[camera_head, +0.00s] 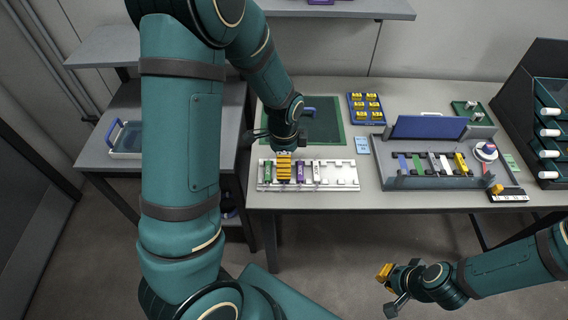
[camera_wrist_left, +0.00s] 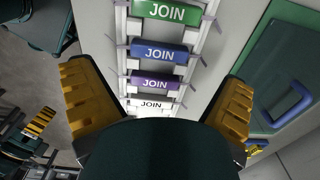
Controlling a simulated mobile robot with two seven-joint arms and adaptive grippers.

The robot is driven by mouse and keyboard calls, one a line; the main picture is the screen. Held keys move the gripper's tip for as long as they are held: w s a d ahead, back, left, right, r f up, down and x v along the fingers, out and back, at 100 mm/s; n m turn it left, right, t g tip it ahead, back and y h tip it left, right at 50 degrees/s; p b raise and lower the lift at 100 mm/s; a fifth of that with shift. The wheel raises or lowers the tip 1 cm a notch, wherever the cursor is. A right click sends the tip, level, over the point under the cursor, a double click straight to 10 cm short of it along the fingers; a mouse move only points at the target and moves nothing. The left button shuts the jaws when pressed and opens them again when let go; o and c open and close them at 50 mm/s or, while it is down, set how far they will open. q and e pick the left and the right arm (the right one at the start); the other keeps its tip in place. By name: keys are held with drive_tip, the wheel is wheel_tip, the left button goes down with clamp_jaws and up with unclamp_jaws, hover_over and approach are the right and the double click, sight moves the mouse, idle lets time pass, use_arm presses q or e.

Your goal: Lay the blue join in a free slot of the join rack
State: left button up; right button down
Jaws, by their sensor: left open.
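The white join rack (camera_head: 340,184) lies along the table's front edge. The blue join (camera_wrist_left: 160,53) lies in a rack slot between the green join (camera_wrist_left: 168,12) and the purple join (camera_wrist_left: 154,84). A white join (camera_wrist_left: 152,106) lies beyond the purple one. In the head view my left gripper (camera_head: 284,168) is over the rack and hides the blue join. In the left wrist view its yellow fingers are open, apart on either side of the rack, with nothing between them gripped. The rack's right end (camera_head: 345,171) shows empty slots. My right gripper (camera_head: 388,276) hangs low in front of the table.
A grey splicing station with a blue lid (camera_head: 428,127) stands right of the rack. A green mat (camera_head: 325,123) lies behind the rack. A blue tray with yellow pieces (camera_head: 351,108) is at the back. A dark stand (camera_head: 548,115) bounds the right side.

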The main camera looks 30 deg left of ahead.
use_arm(q)
wheel_tip(320, 180, up, 9)
drive_tip(key=p, duration=0.1)
drive_tip(key=shift+f+p, duration=0.2)
drive_tip(key=shift+p, duration=0.1)
use_arm(e)
drive_tip(key=shift+w+r, duration=0.2)
drive_tip(key=shift+r, duration=0.8)
